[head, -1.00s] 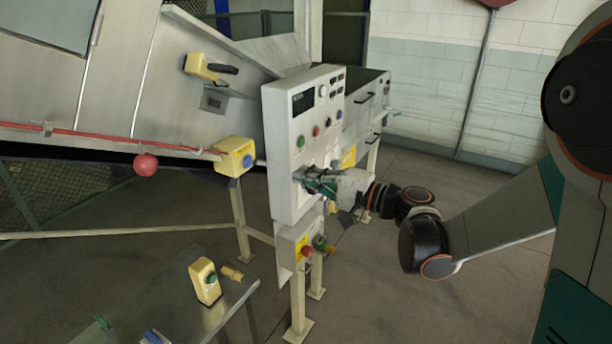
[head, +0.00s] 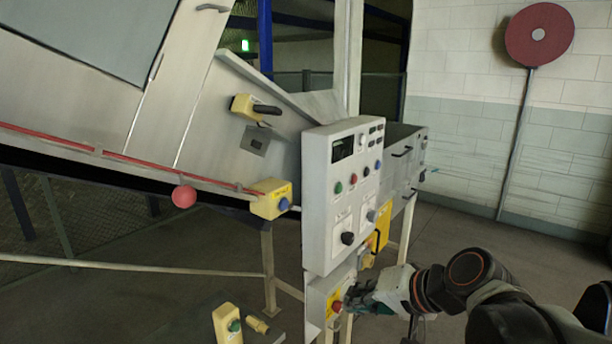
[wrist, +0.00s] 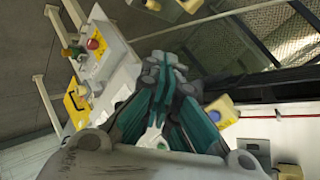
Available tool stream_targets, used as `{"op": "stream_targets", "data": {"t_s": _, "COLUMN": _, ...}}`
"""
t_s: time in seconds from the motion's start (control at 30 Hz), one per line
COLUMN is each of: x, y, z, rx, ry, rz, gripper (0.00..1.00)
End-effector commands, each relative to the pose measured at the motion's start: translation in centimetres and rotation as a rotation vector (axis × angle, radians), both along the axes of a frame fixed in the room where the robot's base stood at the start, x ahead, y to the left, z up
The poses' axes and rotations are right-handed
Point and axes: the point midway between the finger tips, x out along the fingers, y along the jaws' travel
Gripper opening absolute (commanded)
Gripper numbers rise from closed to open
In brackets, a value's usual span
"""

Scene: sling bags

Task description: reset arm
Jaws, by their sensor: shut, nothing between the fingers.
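My gripper (head: 352,297) is shut and empty, with its green fingers drawn together. In the head view it is low, in front of the small lower box (head: 318,302) with a red button (head: 337,307) on a yellow plate. I cannot tell from this view whether the fingertips touch the box. In the wrist view my gripper (wrist: 163,65) points up the picture, and the red button (wrist: 93,44) shows apart from it at the upper left. The grey control panel (head: 318,225) stands above the lower box, with green, red, blue and black controls.
A sloped metal machine with a red pull cord and a red ball (head: 183,196) fills the left. A yellow box with a blue button (head: 271,199) is beside the panel. A yellow button box (head: 227,324) is at the bottom. Floor at the right is open.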

Motion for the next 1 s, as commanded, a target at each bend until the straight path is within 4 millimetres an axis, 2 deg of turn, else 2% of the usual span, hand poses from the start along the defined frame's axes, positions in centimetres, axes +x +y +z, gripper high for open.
{"op": "stream_targets", "data": {"t_s": 0.03, "x": -1.5, "y": -0.6, "z": -1.1, "rx": -0.067, "ry": 0.0, "rz": 0.004, "gripper": 0.0}}
{"op": "stream_targets", "data": {"t_s": 0.3, "x": -8.1, "y": -5.5, "z": -4.8, "rx": -0.44, "ry": -0.008, "rz": 0.029, "gripper": 0.0}}
{"op": "stream_targets", "data": {"t_s": 0.5, "x": -11.4, "y": -8.8, "z": -6.3, "rx": -0.646, "ry": -0.021, "rz": 0.045, "gripper": 0.0}}
{"op": "stream_targets", "data": {"t_s": 0.7, "x": -12.5, "y": -10.1, "z": -6.7, "rx": -0.728, "ry": -0.028, "rz": 0.051, "gripper": 0.0}}
{"op": "stream_targets", "data": {"t_s": 1.0, "x": -12.5, "y": -10.2, "z": -6.6, "rx": -0.73, "ry": -0.028, "rz": 0.052, "gripper": 0.0}}
